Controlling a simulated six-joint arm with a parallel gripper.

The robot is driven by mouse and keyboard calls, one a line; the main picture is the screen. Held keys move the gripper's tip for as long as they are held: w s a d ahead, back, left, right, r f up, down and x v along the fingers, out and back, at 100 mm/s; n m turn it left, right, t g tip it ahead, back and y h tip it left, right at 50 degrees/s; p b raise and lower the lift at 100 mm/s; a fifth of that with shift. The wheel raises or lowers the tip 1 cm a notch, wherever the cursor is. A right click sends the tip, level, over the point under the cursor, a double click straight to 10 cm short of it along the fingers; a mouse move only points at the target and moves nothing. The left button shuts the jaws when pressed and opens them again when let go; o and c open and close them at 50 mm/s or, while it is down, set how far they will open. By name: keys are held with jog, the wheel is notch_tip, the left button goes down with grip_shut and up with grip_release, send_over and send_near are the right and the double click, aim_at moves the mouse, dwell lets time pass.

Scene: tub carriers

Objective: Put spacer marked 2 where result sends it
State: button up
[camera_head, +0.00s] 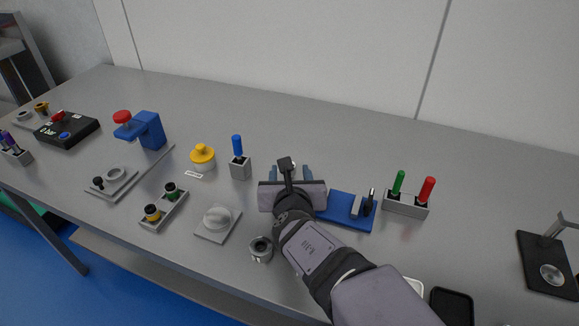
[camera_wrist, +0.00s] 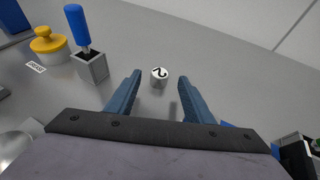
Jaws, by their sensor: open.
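The spacer (camera_wrist: 159,76) is a small metallic cylinder standing on the bench, with a black 2 on its top face in the wrist view. In the head view only a bit of it (camera_head: 293,165) shows behind my wrist. My gripper (camera_wrist: 158,80) is open, its two blue fingers on either side of the spacer with gaps at both sides. I cannot tell how far the fingertips are above the bench. A black box (camera_head: 66,130) with a small display and red and blue buttons stands at the far left; its display is too small to read surely.
Near my gripper are a blue-handled tool (camera_head: 237,146) in a grey block, a yellow-topped pot (camera_head: 202,155), and a blue fixture (camera_head: 346,222). A grey block (camera_head: 406,205) holds green and red tools. A metal cup (camera_head: 261,249) stands in front. The bench's back is clear.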

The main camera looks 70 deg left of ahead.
jog(key=shift+p+x, duration=0.45)
jog(key=shift+x, duration=1.25)
jog(key=shift+c, duration=0.3)
grip_shut()
jog(key=shift+r, duration=0.15)
notch_tip(320, 180, up, 10)
jog(key=p, duration=0.5)
